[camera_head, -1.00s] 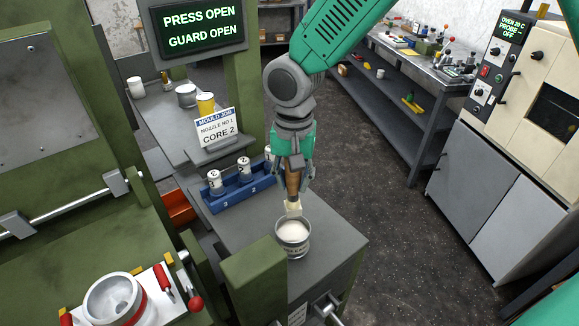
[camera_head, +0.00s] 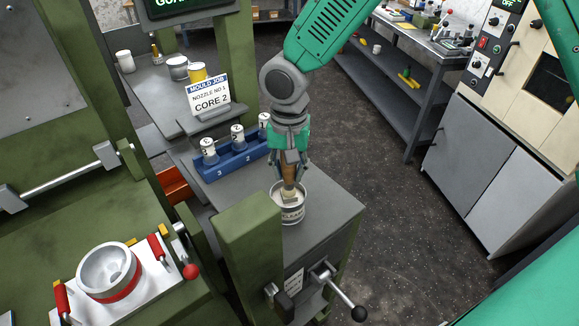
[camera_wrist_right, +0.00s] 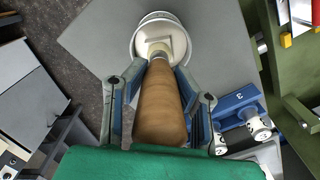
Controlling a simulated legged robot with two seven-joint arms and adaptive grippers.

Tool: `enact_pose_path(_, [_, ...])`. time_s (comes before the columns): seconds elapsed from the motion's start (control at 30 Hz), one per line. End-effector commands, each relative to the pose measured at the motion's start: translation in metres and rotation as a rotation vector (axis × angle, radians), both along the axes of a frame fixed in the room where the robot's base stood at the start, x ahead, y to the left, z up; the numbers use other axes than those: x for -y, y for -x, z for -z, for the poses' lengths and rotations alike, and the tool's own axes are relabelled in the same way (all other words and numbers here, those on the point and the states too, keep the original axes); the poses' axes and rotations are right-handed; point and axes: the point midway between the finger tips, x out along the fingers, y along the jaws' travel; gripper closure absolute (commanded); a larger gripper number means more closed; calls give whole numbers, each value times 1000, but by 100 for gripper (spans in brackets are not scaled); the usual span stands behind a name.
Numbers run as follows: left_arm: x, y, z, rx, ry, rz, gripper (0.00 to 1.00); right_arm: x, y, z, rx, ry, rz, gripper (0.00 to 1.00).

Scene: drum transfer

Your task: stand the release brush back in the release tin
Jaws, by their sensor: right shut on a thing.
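My right gripper (camera_head: 289,170) is shut on the wooden handle of the release brush (camera_head: 288,178), which points bristles down. The handle also shows between the fingers in the right wrist view (camera_wrist_right: 160,105). The release tin (camera_head: 292,216) stands upright on the grey bench top, with pale contents. It also shows in the right wrist view (camera_wrist_right: 182,48). The brush's lower end is at the tin's mouth, inside the rim outline; how deep it reaches is hard to tell. My left gripper is not in view.
A blue rack (camera_head: 238,164) with several numbered pots stands just left of the tin. A green post (camera_head: 248,245) rises in front of it. A mould job sign (camera_head: 209,98) stands behind. The bench's right edge is close to the tin.

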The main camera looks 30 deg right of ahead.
Motion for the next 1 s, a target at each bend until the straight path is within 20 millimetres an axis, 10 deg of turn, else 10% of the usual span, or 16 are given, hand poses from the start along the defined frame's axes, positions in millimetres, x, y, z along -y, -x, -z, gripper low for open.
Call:
enact_pose_path(0.93, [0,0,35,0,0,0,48,0,0,39,1,-1,-1,100])
enact_pose_path(1.0, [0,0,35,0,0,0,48,1,0,39,1,-1,-1,59])
